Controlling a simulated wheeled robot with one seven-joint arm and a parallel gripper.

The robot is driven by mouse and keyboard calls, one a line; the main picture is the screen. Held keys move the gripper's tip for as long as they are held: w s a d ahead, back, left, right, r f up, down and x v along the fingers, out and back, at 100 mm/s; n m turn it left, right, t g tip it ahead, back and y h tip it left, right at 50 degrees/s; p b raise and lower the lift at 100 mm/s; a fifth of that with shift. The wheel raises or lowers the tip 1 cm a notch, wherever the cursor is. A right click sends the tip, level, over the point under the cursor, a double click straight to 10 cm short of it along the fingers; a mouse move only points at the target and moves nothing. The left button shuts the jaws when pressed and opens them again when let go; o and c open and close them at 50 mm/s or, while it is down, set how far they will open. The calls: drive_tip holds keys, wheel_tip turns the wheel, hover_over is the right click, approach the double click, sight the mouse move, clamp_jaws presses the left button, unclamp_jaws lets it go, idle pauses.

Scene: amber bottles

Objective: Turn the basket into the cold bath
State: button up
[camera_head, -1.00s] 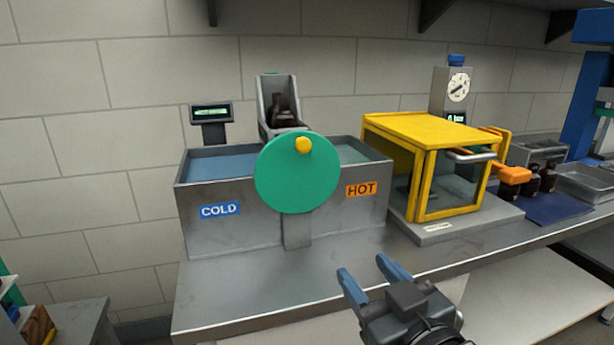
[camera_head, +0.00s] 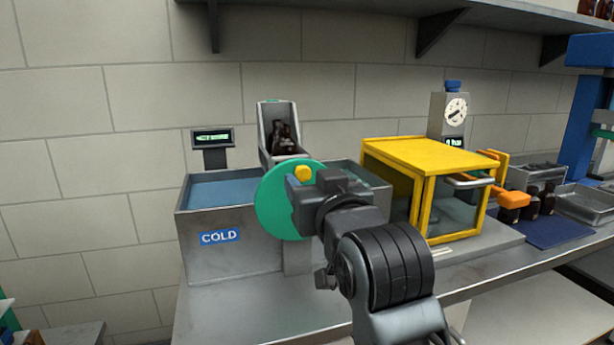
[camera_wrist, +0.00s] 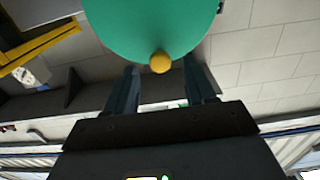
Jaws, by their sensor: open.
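The green disc (camera_head: 269,205) stands upright at the front of the bath, with a yellow knob (camera_head: 302,173) near its top. My gripper (camera_wrist: 161,75) is open, and the knob (camera_wrist: 160,62) shows between its fingertips in the wrist view, with nothing held. In the head view my wrist covers the right part of the disc and the fingers are hidden. The cold bath (camera_head: 222,190) with blue water is on the left, marked COLD (camera_head: 220,237). The basket (camera_head: 281,135), holding dark bottles (camera_head: 284,138), is raised above the middle at the back.
The hot bath (camera_head: 372,176) is on the right, its label hidden by my arm. A yellow-framed glass cabinet (camera_head: 430,190) stands to its right. A small display (camera_head: 211,140) stands behind the cold side. The bench front (camera_head: 235,305) is clear at left.

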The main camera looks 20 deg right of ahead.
sight(286, 164)
drive_tip(key=shift+w, duration=1.35)
drive_tip(key=shift+c, duration=0.4)
clamp_jaws()
